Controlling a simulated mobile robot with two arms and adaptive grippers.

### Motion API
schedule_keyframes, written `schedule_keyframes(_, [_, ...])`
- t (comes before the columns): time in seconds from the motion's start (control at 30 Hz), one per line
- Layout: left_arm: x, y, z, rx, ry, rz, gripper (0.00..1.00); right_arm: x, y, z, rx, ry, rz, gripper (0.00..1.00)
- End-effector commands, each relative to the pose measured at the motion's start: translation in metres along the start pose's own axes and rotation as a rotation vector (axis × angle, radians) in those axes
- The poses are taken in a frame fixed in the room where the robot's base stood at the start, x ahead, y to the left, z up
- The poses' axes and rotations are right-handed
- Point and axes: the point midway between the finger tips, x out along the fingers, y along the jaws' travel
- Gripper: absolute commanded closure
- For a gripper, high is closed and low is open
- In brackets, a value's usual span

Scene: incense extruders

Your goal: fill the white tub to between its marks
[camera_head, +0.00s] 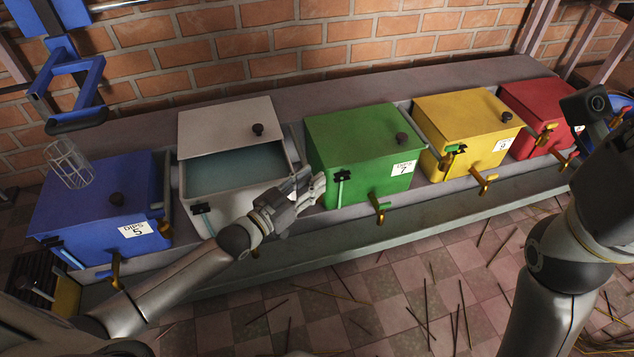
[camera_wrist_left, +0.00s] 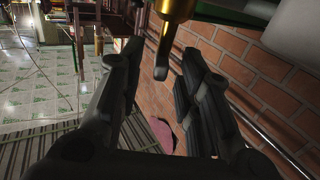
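The white tub (camera_head: 284,152) stands between the blue and green tubs in the head view. Its white lid (camera_head: 220,122) is set back, and pale blue-green liquid (camera_head: 235,170) shows inside. A black fitting and short gauge tube (camera_head: 207,224) are on its front; the marks are too small to read. My left gripper (camera_head: 312,190) is at the tub's front right corner, near the green tub. In the left wrist view, its fingers (camera_wrist_left: 163,75) are apart, with a brass tap (camera_wrist_left: 178,10) and dark lever (camera_wrist_left: 163,58) ahead between them. My right arm is at the right; its fingers are unclear.
A blue tub (camera_head: 90,200), green tub (camera_head: 340,135), yellow tub (camera_head: 450,110) and red tub (camera_head: 540,100) share the bench (camera_head: 400,215), with brass taps along the front. Thin sticks litter the tiled floor (camera_head: 370,290).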

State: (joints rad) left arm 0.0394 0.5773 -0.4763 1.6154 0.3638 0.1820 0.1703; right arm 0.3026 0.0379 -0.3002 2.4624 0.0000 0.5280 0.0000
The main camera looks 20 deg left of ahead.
Motion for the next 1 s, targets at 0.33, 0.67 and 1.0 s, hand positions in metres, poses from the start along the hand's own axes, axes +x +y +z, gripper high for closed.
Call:
schedule_keyframes(0.33, [0.027,0.0,0.001,0.0,-0.001,0.0,0.68,0.007,-0.003,-0.009,-0.006,0.042,-0.016,0.6])
schedule_keyframes(0.67, [0.027,0.0,0.0,0.0,-0.001,0.0,0.79,0.007,-0.003,-0.009,-0.006,0.042,-0.017,0.6])
schedule_keyframes(1.0, [0.027,0.0,0.0,0.001,-0.001,0.001,1.0,0.007,-0.003,-0.009,-0.006,0.043,-0.017,0.6])
